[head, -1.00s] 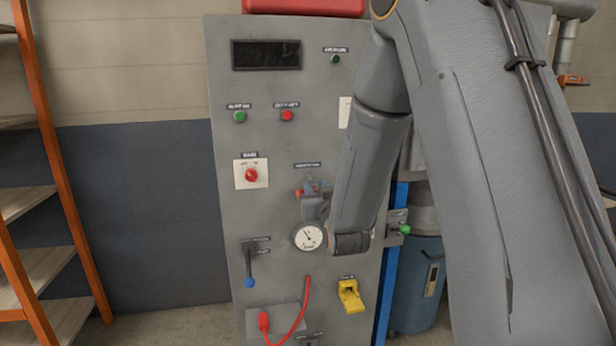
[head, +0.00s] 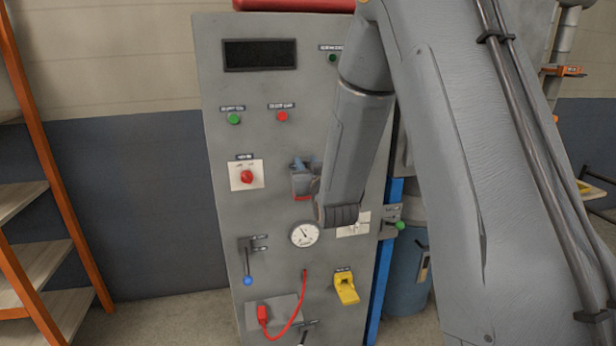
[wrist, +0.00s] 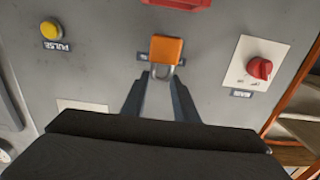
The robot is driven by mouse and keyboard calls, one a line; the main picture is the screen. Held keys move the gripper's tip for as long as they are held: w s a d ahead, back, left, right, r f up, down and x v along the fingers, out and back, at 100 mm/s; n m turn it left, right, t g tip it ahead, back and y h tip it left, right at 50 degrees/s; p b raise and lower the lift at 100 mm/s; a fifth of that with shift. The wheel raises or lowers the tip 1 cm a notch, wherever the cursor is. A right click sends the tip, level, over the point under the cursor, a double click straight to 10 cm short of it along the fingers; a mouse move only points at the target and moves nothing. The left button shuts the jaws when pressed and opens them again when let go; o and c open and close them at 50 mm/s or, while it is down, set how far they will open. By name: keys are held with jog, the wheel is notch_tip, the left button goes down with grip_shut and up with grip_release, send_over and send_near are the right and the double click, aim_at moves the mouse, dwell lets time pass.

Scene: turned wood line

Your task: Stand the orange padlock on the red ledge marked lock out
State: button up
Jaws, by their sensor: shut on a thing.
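The orange padlock (wrist: 166,49) is in my gripper (wrist: 162,80) in the wrist view. The fingertips are shut on its grey shackle, and the orange body points away from them, in front of the grey panel. The red ledge (wrist: 178,2) shows at the top edge of the wrist view, apart from the padlock in the picture. In the head view the red ledge (head: 303,197) is partly covered by my gripper (head: 302,165), and I cannot make out the padlock there. A small label (wrist: 146,57) shows partly behind the padlock; its words are not readable.
On the panel (head: 215,150), a red rotary switch (head: 247,176) sits left of my gripper. A gauge (head: 304,235) is below, with a lever (head: 247,262), a red plug cable (head: 300,312) and a yellow fitting (head: 345,288). A yellow button (wrist: 49,29) shows in the wrist view.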

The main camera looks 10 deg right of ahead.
jog(key=shift+d+f+p, duration=0.1)
jog(key=shift+f+p, duration=0.35)
jog(key=shift+f, duration=1.65)
jog(key=shift+f, duration=0.15)
jog(key=o, duration=1.1)
